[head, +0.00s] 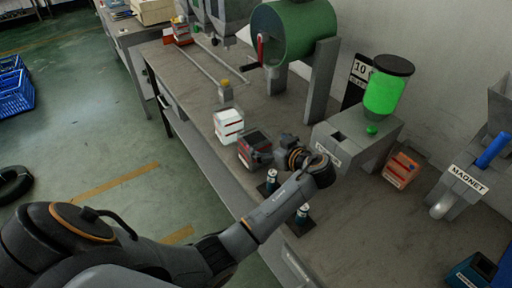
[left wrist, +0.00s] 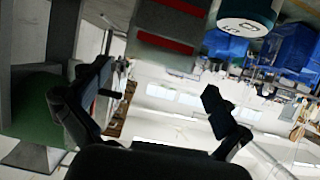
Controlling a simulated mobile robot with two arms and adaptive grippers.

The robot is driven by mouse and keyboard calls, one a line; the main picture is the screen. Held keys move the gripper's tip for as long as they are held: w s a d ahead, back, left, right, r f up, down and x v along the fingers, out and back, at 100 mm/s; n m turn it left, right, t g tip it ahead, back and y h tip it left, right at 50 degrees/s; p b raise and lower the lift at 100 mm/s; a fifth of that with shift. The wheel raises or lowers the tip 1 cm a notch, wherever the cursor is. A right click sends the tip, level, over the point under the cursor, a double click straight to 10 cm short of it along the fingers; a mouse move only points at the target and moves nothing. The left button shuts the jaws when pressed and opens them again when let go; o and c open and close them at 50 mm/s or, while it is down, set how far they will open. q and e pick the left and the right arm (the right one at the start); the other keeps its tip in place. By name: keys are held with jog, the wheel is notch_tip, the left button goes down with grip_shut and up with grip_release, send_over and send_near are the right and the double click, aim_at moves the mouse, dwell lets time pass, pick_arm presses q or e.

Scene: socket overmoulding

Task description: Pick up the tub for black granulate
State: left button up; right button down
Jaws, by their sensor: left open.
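A dark tub with red edges (head: 255,148), which looks like the one for black granulate, stands on the workbench near its front edge. My left gripper (head: 280,150) is just right of it in the head view, with its fingers pointing toward it. Its fingertips are hard to make out there. In the left wrist view the left gripper (left wrist: 158,102) has its two fingers wide apart with nothing between them. A grey body with red bands (left wrist: 165,38) shows above the fingers; it may be the dark tub. My right gripper is not in view.
A white tub (head: 228,127) stands left of the dark one. Small dark cylinders (head: 271,180) stand near the bench edge by my arm. A grey machine with a green container (head: 385,92), an orange tub (head: 402,168) and a magnet unit (head: 462,185) are to the right.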

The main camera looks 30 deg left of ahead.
aim_at(248, 132)
pick_arm(q)
jog(key=p+x, duration=0.2)
jog(key=x, duration=0.6)
jog(key=shift+w+a, duration=0.1)
jog(key=shift+a, duration=0.1)
jog(key=shift+d, duration=0.1)
jog(key=c, duration=1.4)
jog(key=shift+c, duration=1.2)
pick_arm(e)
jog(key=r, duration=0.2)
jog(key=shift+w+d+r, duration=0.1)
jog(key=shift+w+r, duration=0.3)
pick_arm(q)
jog(key=shift+r, duration=0.15)
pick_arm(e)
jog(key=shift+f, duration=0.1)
